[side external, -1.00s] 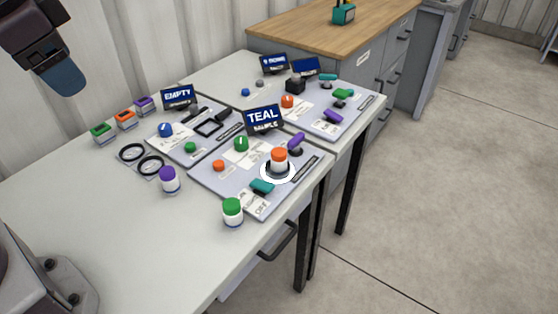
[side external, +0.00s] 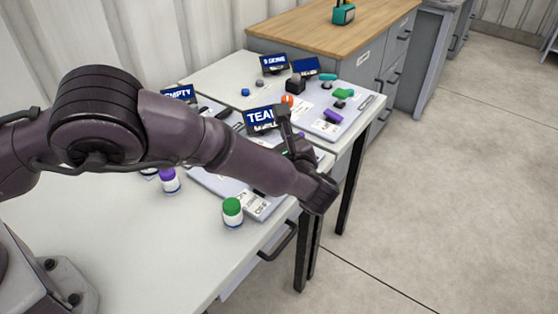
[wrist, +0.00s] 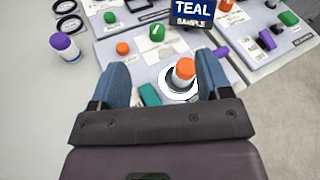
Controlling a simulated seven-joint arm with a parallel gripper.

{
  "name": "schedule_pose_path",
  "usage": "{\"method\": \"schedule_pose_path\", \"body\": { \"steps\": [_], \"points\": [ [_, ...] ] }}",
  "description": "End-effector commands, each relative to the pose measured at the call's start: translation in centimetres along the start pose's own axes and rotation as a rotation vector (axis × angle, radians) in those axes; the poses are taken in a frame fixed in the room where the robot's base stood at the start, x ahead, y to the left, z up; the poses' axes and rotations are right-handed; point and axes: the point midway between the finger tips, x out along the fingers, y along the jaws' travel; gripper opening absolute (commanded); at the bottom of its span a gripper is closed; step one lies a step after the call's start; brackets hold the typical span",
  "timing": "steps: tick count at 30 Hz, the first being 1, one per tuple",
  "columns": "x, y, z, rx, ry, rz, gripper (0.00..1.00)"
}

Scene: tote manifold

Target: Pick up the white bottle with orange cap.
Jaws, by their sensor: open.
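In the wrist view, the white bottle with orange cap (wrist: 183,73) stands upright on a white disc with a dark ring (wrist: 167,92), on a grey panel. My gripper (wrist: 164,72) is open, its two blue fingers apart. The bottle shows between the fingers, nearer the right one; I cannot tell whether the fingers are level with it. Nothing is held. In the side external view my arm hides the bottle and most of the panel around it, and the fingers do not show clearly.
A white bottle with a green cap (side external: 232,212) and one with a purple cap (side external: 170,181) stand on the table. A TEAL sign (wrist: 192,11) stands behind the bottle. A teal knob (wrist: 150,95) lies left of it and a purple knob (wrist: 221,52) right of it.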

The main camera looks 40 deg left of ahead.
Motion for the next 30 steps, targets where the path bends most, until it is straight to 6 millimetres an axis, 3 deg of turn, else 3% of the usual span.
{"method": "schedule_pose_path", "body": {
  "steps": [1, 3, 9, 13, 21, 30],
  "points": [
    [-0.8, 0.0, -2.5, 0.066, -0.048, -0.063, 0.71],
    [-1.7, -0.1, -4.8, 0.137, -0.109, -0.140, 0.71],
    [-3.4, 0.2, -8.9, 0.250, -0.213, -0.276, 0.71],
    [-3.1, 0.1, -9.4, 0.268, -0.232, -0.297, 0.71],
    [1.6, -1.3, -8.4, 0.267, -0.230, -0.292, 0.71],
    [4.0, -2.1, -7.9, 0.267, -0.229, -0.294, 0.71]
  ]
}}
